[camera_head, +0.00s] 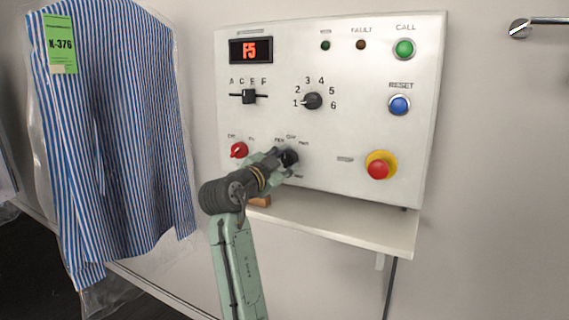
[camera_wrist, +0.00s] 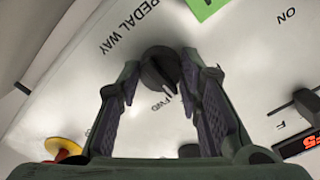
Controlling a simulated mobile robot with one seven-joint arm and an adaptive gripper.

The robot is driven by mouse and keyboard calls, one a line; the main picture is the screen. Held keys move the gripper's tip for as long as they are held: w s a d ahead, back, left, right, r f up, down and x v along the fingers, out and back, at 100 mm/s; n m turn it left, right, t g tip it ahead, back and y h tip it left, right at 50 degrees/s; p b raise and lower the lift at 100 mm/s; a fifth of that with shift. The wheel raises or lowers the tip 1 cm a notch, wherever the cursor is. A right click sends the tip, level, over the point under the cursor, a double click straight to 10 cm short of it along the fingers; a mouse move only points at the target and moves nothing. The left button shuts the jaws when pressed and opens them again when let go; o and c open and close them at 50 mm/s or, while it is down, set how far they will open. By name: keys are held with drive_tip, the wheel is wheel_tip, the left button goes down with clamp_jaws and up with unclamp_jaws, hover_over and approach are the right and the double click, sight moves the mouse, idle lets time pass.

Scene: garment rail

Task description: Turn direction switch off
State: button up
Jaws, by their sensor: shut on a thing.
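The direction switch is a black round knob (camera_head: 290,157) low on the grey-white control panel (camera_head: 330,190), partly hidden by my gripper in the head view. In the wrist view the knob (camera_wrist: 160,68) sits between my fingertips, and its light pointer line is turned to the FWD label. My gripper (camera_head: 280,159) reaches the panel from below left. In the wrist view my gripper (camera_wrist: 161,66) has one finger on each side of the knob and is shut on it. The OFF label is covered in the wrist view.
A red switch (camera_head: 239,150) is just left of the knob. A red and yellow stop button (camera_head: 379,166) is to the right. A rotary selector (camera_head: 313,101) and a slider (camera_head: 249,97) are above. A bagged striped shirt (camera_head: 115,130) hangs at left. A shelf (camera_head: 350,226) juts out below.

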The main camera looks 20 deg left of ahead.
drive_tip(key=o, duration=1.2)
drive_tip(key=shift+c, duration=0.2)
drive_tip(key=s+a, duration=0.1)
drive_tip(key=s, duration=1.1)
drive_tip(key=shift+a, duration=0.1)
